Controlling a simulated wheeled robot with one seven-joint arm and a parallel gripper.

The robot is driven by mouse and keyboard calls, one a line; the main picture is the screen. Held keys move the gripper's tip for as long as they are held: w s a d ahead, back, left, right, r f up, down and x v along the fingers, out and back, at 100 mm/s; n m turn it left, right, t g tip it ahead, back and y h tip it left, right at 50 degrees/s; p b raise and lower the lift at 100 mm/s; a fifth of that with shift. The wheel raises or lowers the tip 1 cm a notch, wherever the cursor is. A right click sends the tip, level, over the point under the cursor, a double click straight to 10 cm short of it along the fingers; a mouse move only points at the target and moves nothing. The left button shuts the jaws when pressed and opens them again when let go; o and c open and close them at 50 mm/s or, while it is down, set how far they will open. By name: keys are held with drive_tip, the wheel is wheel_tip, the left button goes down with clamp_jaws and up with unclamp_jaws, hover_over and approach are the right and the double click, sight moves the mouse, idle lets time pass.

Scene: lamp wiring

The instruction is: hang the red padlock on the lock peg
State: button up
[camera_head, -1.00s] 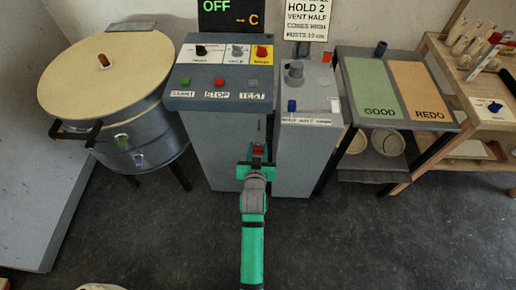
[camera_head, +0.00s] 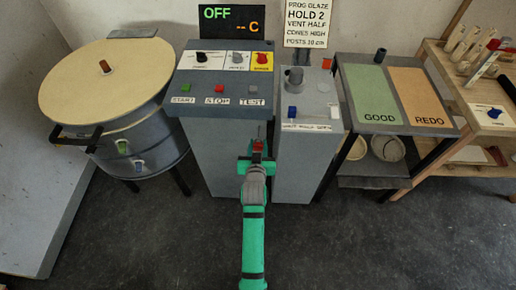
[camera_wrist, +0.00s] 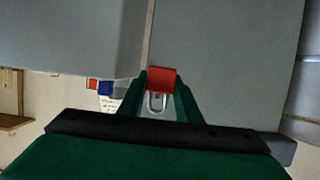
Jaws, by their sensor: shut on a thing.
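The red padlock (camera_head: 257,147) is between the fingers of my green gripper (camera_head: 257,157), in front of the grey control cabinet (camera_head: 228,150). In the wrist view the red padlock body (camera_wrist: 161,78) sits between the dark green fingertips (camera_wrist: 160,95), and its metal shackle (camera_wrist: 157,103) points toward the palm. My gripper is shut on the padlock and holds it clear of the floor. I cannot pick out the lock peg with certainty in either view.
A narrower grey pillar (camera_head: 303,160) stands just right of the cabinet, with a knob, a blue switch (camera_head: 292,112) and labels on top. A round kiln (camera_head: 120,100) is at left, a GOOD/REDO table (camera_head: 350,100) at right. The floor in front is clear.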

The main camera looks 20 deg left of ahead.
drive_tip(key=shift+w+a+f, duration=0.1)
drive_tip(key=shift+w+a, duration=0.2)
drive_tip(key=shift+w, duration=0.65)
drive_tip(key=shift+w+a+f, duration=0.1)
drive_tip(key=shift+w+a, duration=0.15)
drive_tip(key=shift+w, duration=0.7)
drive_tip(key=shift+w+a+f, duration=0.1)
drive_tip(key=shift+w+f, duration=0.5)
drive_tip(key=shift+f, duration=0.1)
drive_tip(key=shift+f, duration=0.1)
drive_tip(key=o, duration=1.2)
drive_tip(key=shift+c, duration=0.2)
drive_tip(key=v, duration=1)
drive_tip(key=shift+s, duration=0.35)
